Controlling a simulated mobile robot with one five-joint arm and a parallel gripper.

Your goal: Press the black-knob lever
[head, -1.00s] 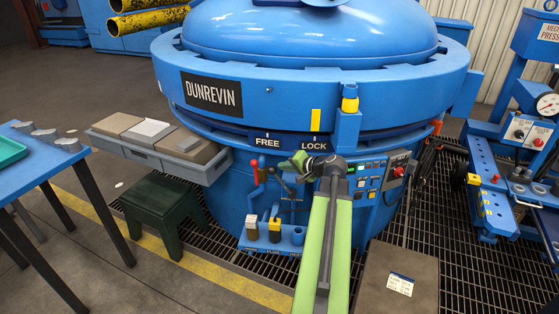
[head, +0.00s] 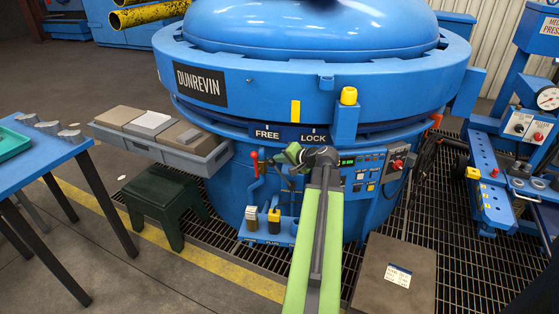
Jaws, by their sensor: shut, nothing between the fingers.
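The black-knob lever is hard to make out; a small dark shape (head: 289,186) below my gripper may be part of it, and my gripper and arm hide much of that area. My gripper (head: 293,153) is shut and empty, in front of the blue furnace just below the FREE/LOCK plate (head: 290,135). I cannot tell whether it touches anything. A red-knob lever (head: 255,164) stands to its left. The furnace's upper ring (head: 250,90) carries a yellow mark (head: 295,111), which sits between FREE and LOCK.
A control panel (head: 369,168) is right of my gripper. A shelf with small pots (head: 273,222) is below. A yellow-capped post (head: 348,97) rises behind the arm. A grey box (head: 395,272) stands front right, a green stool (head: 163,203) left, a blue table (head: 62,160) far left.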

